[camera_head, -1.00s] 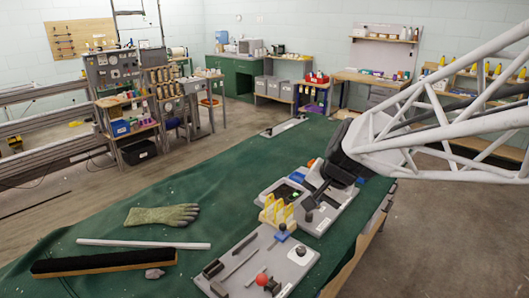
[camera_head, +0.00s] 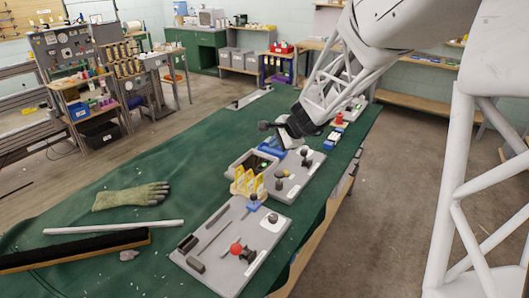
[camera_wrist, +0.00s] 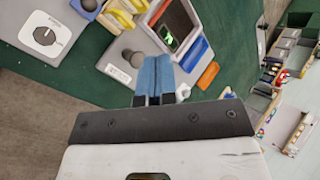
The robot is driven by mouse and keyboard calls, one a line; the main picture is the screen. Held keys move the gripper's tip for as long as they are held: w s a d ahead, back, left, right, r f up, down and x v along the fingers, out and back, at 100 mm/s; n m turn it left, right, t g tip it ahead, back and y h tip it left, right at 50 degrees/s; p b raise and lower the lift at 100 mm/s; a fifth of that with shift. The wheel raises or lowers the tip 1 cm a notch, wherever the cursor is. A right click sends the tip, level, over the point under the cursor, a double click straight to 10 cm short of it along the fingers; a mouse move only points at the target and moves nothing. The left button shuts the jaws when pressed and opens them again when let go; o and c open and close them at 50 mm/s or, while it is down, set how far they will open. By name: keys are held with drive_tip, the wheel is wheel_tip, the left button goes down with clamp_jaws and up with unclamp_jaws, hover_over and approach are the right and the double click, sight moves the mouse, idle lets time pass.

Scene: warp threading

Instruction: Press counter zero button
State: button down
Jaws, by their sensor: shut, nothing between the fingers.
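The counter (camera_wrist: 171,27) is a grey-framed box with a dark screen and lit green digits, at the top of the wrist view. My gripper (camera_wrist: 153,60) has blue fingertips pressed together, empty, hanging just beside the counter's lower edge. In the head view my gripper (camera_head: 279,143) is over the far side of that board. A dark round knob (camera_wrist: 135,60) is left of the fingertips, near a small white label. I cannot tell which part is the zero button.
A blue bar (camera_wrist: 195,52) and an orange piece (camera_wrist: 208,75) lie right of the fingertips. Yellow guides (camera_head: 248,183) stand near the counter. A nearer board (camera_head: 215,255) carries a red ball knob. A glove (camera_head: 130,196) and a white rod (camera_head: 113,227) lie on the green cloth.

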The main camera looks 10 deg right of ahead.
sight(286, 173)
drive_tip(key=w+d+f+m+t, duration=0.1)
drive_tip(key=w+d+f+m, duration=0.2)
drive_tip(key=w+d+f, duration=0.1)
drive_tip(key=w+d+f+m+t+h, duration=0.1)
drive_tip(key=w+d+f+m, duration=0.3)
drive_tip(key=w+f, duration=0.3)
drive_tip(key=shift+w, duration=1.2)
drive_tip(key=shift+f, duration=4.35)
drive_tip(key=shift+f, duration=0.85)
drive_tip(key=shift+r, duration=0.85)
drive_tip(key=shift+r, duration=0.1)
